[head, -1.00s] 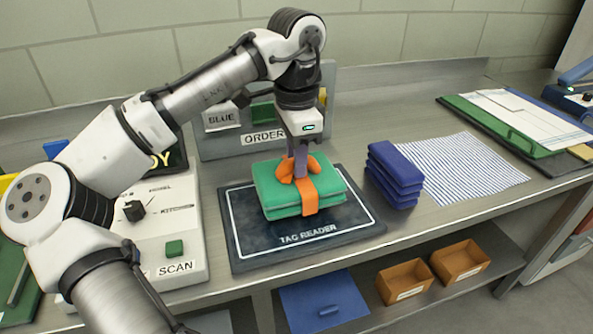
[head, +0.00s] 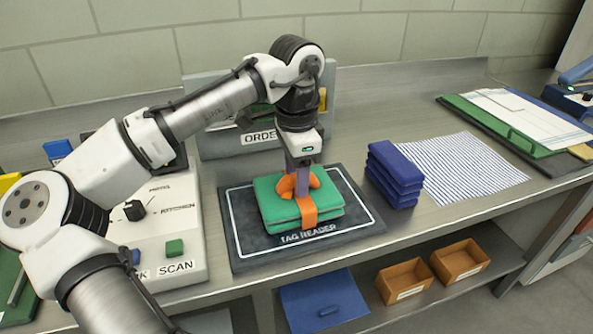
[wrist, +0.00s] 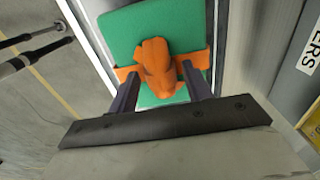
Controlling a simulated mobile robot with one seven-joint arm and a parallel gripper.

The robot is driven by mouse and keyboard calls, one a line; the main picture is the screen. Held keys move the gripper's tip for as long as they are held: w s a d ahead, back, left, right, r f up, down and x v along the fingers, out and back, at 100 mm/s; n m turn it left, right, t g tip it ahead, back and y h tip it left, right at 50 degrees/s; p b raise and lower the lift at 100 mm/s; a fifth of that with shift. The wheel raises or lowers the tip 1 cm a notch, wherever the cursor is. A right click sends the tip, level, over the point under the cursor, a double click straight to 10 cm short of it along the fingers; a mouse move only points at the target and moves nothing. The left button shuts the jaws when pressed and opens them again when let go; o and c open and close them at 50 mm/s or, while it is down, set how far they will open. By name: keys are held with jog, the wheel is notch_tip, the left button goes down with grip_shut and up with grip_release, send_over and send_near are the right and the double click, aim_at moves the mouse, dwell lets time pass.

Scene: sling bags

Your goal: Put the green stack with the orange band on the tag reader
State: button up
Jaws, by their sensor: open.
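The green stack (head: 271,207) with its orange band (head: 308,210) lies flat on the dark tag reader (head: 251,249), within the white outline as far as I can see. An orange knot (wrist: 156,68) tops the band. My gripper (head: 300,190) is just above the stack, pointing down. In the wrist view my gripper (wrist: 158,90) is open, with one finger on each side of the knot. The green stack (wrist: 185,27) fills the space beyond the fingers in that view. I cannot tell whether the fingers touch the knot.
A blue stack (head: 394,175) stands right of the reader, beside a striped sheet (head: 470,168). A control box with a SCAN button (head: 174,248) is at left. The order stand (head: 220,147) is behind. Orange bins (head: 460,261) sit on the shelf below.

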jog(key=shift+r, duration=0.1)
notch_tip(320, 180, up, 12)
dwell(0.5)
